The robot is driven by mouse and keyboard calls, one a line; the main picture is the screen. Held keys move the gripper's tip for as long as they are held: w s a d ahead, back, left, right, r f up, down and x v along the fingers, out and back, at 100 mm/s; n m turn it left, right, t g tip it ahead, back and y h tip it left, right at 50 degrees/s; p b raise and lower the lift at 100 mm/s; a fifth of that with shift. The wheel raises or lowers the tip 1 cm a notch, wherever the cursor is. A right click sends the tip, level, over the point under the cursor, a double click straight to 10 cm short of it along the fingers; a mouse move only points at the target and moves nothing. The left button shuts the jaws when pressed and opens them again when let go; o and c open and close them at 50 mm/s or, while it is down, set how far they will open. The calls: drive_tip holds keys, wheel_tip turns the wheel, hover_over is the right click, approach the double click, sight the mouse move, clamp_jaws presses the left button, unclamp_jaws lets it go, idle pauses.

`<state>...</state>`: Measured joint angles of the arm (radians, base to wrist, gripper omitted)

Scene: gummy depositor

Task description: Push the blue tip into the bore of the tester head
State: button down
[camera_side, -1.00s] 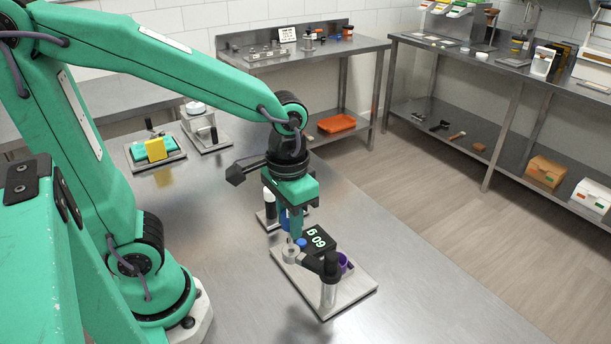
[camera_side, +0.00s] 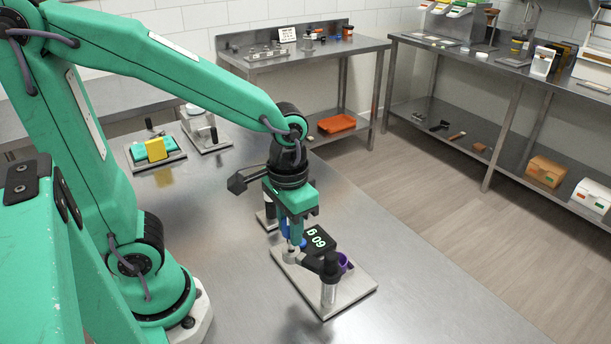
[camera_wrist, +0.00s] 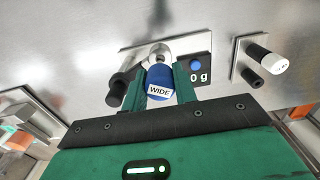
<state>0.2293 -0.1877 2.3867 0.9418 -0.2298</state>
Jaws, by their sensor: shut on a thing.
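A blue tip (camera_wrist: 160,84) with a "WIDE" label is between the two green fingers of my gripper (camera_wrist: 159,75) in the wrist view. My gripper is shut on it. The side view shows my gripper (camera_side: 293,237) pointing down over the left end of the tester, with a little blue (camera_side: 285,229) beside the fingers. The tester head, a small round metal piece (camera_side: 291,256), is directly below the fingers. It also shows just beyond the tip in the wrist view (camera_wrist: 160,52). The bore is hidden, so I cannot tell how far the tip is in it.
The table's front right is clear.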

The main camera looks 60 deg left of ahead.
sight(291, 253)
drive_tip(key=shift+f, duration=1.85)
idle(0.6)
drive_tip(key=c, duration=1)
unclamp_jaws()
drive_tip(key=shift+c, duration=0.2)
drive_tip(key=shift+r, duration=0.75)
drive_tip(key=shift+s+r, duration=0.1)
drive_tip(key=shift+r, duration=3.05)
drive_tip(key=shift+a+r, duration=0.1)
drive_tip(key=shift+a, duration=0.05)
drive_tip(key=s+a+r+t, duration=0.2)
drive_tip(key=a+r+t, duration=0.3)
drive_tip(key=shift+s+a+r+t, duration=0.2)
drive_tip(key=shift+s+a+t, duration=0.05)
drive_tip(key=shift+a+t, duration=0.05)
